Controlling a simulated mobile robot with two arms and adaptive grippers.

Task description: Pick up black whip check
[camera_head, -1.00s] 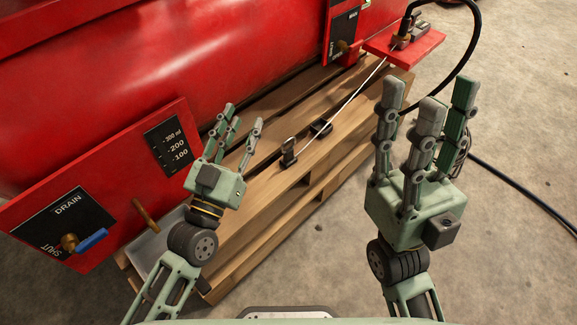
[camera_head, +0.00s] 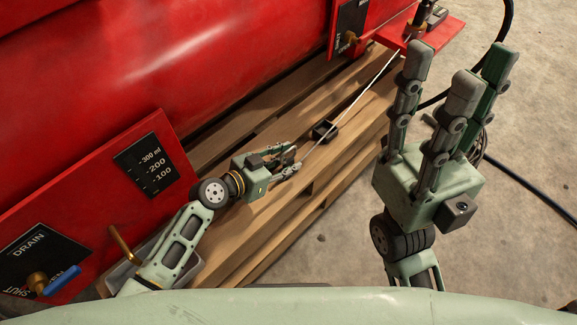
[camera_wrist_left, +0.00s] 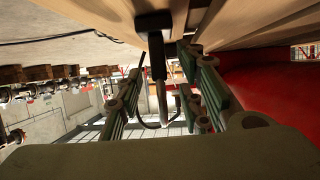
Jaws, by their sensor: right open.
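The black whip check (camera_head: 346,112) shows in the head view as a thin pale cable. It runs along the wooden pallet from the red bracket to my left gripper. In the left wrist view a dark sleeve (camera_wrist_left: 157,62) with a paler section and a thin loop, apparently its near end, lies between the fingers. My left gripper (camera_head: 290,162) is at this near end, with fingers on either side of it; in the wrist view (camera_wrist_left: 160,95) gaps show between it and the fingers. The fingers partly hide it in the head view. My right gripper (camera_head: 447,75) is open and empty, fingers pointing up.
A small black block (camera_head: 325,131) sits on the pallet (camera_head: 352,150) just beyond my left gripper. The red tank (camera_head: 170,60) and its gauge panel (camera_head: 150,165) stand at the left. A black hose (camera_head: 530,188) lies on the concrete floor at the right.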

